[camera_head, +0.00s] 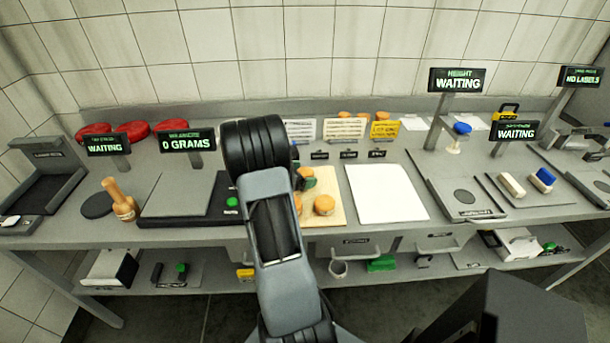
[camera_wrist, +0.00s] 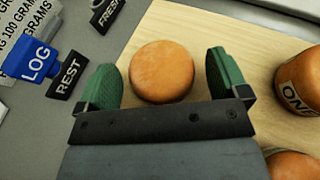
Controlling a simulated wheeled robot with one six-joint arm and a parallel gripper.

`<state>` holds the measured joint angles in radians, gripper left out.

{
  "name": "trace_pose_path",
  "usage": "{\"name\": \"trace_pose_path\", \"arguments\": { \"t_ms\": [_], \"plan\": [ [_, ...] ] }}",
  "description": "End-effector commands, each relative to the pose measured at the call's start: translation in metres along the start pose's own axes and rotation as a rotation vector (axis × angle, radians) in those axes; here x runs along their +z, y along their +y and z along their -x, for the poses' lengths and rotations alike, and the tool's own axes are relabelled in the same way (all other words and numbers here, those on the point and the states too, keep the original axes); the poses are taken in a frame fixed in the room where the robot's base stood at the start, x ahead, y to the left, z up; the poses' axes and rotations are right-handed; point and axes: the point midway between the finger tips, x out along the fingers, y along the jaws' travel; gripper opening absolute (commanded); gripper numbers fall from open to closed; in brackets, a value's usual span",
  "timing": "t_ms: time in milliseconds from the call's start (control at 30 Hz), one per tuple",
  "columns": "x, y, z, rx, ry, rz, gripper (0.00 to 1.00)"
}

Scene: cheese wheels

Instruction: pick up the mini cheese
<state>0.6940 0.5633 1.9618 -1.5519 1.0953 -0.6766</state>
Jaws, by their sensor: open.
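A small round orange cheese (camera_wrist: 162,70) lies on the pale wooden board (camera_wrist: 190,25) in the wrist view. My gripper (camera_wrist: 163,82) is open, with one green finger on each side of this cheese and a visible gap at both sides. It holds nothing. In the head view my gripper (camera_head: 303,181) is over the board (camera_head: 335,216), partly hidden by my arm. Two other orange cheeses show at the right of the wrist view: one marked "ONE" (camera_wrist: 301,80) and one cut off by the lower edge (camera_wrist: 292,166).
A blue "LOG" block (camera_wrist: 36,66) and dark "REST" (camera_wrist: 68,77) and "FRESH" (camera_wrist: 105,12) tags lie left of the board. A white sheet (camera_head: 386,194) lies right of the board. A scale (camera_head: 165,200) and wooden-handled stamp (camera_head: 119,201) stand left.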

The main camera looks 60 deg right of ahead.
Motion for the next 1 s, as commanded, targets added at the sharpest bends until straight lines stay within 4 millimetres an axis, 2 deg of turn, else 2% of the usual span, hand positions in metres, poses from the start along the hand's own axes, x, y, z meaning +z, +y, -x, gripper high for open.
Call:
{"name": "trace_pose_path", "arguments": {
  "t_ms": [133, 700, 1000],
  "plan": [
    [0.0001, 0.0001, 0.0002, 0.000, 0.000, 0.000, 0.92],
    [0.0003, 0.0000, 0.0004, 0.000, -0.001, 0.000, 0.38],
    [0.0028, 0.0002, 0.0013, 0.000, -0.001, -0.002, 0.38]
  ]
}}
